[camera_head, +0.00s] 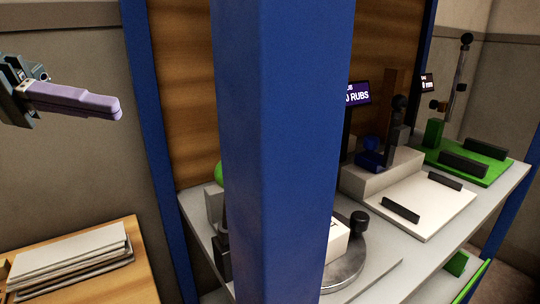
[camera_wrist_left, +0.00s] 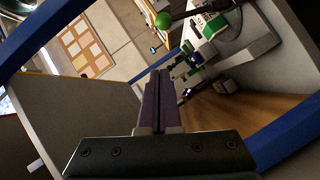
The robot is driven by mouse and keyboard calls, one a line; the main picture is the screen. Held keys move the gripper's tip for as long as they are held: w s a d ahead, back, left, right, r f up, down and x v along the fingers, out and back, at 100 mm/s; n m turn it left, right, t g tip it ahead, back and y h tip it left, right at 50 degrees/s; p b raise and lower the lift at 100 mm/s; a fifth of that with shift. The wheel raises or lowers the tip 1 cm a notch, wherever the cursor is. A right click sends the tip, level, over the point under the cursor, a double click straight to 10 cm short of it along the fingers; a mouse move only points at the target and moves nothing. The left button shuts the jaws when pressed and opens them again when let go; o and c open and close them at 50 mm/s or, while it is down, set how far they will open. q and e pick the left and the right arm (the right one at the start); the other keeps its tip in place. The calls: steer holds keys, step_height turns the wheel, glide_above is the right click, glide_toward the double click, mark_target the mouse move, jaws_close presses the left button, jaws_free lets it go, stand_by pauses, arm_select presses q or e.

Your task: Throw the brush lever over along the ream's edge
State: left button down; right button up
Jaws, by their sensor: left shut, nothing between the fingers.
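My left gripper (camera_head: 118,107), with pale purple fingers, is at the upper left of the head view, in the air left of the blue post. It is shut and empty; its closed fingers also show in the left wrist view (camera_wrist_left: 158,100). A white block (camera_head: 336,240), perhaps the ream, sits on a round metal plate (camera_head: 350,265), partly hidden behind the post. I cannot tell which part is the brush lever. My right gripper is not in view.
A thick blue post (camera_head: 285,130) blocks the middle of the head view. A green ball (camera_head: 218,173) shows left of it, and a green ball (camera_wrist_left: 163,19) shows in the wrist view. A paper stack (camera_head: 70,262) lies at lower left. A green mat (camera_head: 455,160) lies far right.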

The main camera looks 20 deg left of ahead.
arm_select(q)
steer(key=s+f+p+x, duration=0.2)
steer(key=p+x, duration=0.1)
steer(key=x, duration=0.9)
steer(key=shift+d+y, duration=0.3)
steer(key=p, duration=0.2)
steer(key=s+d+p, duration=0.1)
steer(key=p, duration=0.2)
steer(key=shift+s+d+f, duration=0.15)
steer(key=shift+d, duration=0.1)
